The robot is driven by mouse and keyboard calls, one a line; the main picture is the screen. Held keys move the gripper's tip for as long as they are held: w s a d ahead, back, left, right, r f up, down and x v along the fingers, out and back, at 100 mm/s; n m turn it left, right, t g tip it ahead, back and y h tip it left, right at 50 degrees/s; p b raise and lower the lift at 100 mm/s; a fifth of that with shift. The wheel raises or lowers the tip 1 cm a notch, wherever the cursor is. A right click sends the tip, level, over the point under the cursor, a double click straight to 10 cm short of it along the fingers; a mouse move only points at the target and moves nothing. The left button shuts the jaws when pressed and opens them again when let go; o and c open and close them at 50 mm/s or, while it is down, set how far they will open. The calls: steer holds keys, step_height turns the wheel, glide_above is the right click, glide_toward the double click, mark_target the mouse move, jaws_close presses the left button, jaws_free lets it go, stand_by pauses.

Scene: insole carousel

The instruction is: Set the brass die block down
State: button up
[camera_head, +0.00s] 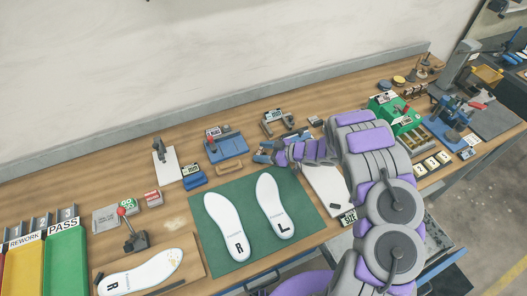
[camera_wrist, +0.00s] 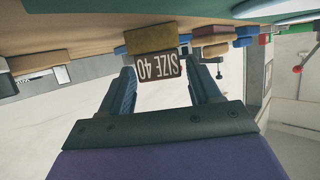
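The brass die block (camera_wrist: 153,40) shows at the top middle of the wrist view, with a dark "SIZE 40" label (camera_wrist: 158,67) that appears upside down. My gripper (camera_wrist: 160,72) has its two fingers apart, one on each side of the label. The tips reach the block's edges, and I cannot tell whether they touch it. In the head view my gripper (camera_head: 264,152) is low over the bench behind the green mat (camera_head: 305,207). The block is not clear there. I cannot tell whether it rests on the bench.
Two white insoles (camera_head: 222,225) lie on the mat. A blue fixture (camera_head: 227,147), a small blue block (camera_head: 195,181) and a tan handle (camera_head: 229,167) are left of my gripper. A grey clamp (camera_head: 278,121) stands behind it. A white board (camera_head: 325,188) lies to the right.

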steer(key=shift+o, duration=0.9)
steer(key=shift+r, duration=0.15)
steer(key=s+d, duration=0.1)
steer(key=d, duration=0.3)
steer(key=s+d+p, duration=0.1)
steer(key=s+d, duration=0.1)
steer(key=d, duration=0.2)
steer(key=s+d+r, duration=0.1)
steer(key=s+d, duration=0.1)
steer(key=d, duration=0.3)
steer(key=shift+s+d, duration=0.3)
steer(key=shift+s, duration=0.05)
